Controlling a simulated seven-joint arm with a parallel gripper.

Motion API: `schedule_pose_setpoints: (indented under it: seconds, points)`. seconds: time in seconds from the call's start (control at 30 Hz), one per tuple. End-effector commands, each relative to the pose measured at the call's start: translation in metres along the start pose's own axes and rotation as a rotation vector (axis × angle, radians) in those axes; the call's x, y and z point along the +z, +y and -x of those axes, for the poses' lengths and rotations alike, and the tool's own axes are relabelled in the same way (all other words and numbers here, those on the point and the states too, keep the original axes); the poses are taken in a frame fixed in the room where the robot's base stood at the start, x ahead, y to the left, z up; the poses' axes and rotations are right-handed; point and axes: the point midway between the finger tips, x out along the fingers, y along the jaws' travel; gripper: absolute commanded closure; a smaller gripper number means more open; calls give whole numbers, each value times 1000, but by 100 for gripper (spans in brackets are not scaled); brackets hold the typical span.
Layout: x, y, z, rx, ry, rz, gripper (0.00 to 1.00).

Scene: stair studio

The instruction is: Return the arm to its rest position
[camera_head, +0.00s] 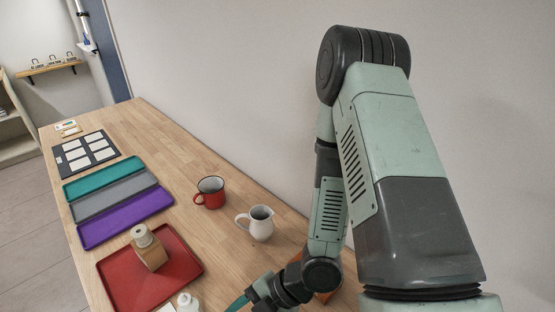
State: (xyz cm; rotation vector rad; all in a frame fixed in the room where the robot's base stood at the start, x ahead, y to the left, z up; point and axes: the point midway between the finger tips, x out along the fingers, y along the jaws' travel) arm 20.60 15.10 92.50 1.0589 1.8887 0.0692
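My arm rises on the right side of the view, bends at a dark elbow near the top, and comes down to a wrist low over the table. My gripper (241,302) is at the bottom edge, pointing down and left. Its teal end is small and partly cut off, so whether it is open or shut does not show. It is right of a white bottle (187,303) and below a white pitcher (261,224). I see no object clearly held.
The wooden table (190,170) runs along a pale wall (230,80). A red mug (209,192) stands near the pitcher. A red tray (115,281) bears a wooden block-like bottle (149,250). Purple (125,217), grey (112,196) and teal (110,178) trays lie beyond.

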Motion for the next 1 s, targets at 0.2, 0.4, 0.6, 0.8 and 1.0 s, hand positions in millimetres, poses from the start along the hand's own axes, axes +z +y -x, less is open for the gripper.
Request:
schedule_pose_setpoints:
  seconds: [0.2,0.4,0.6,0.8,1.0]
  points:
    - [46,-3,80,-339,-368,228,46]
    - [67,32,185,-308,-775,-98,46]
    - [43,60,283,1,-1063,-621,46]
    - [-14,68,354,409,-1137,-1150,46]
    - [-87,65,388,804,-973,-1634,46]
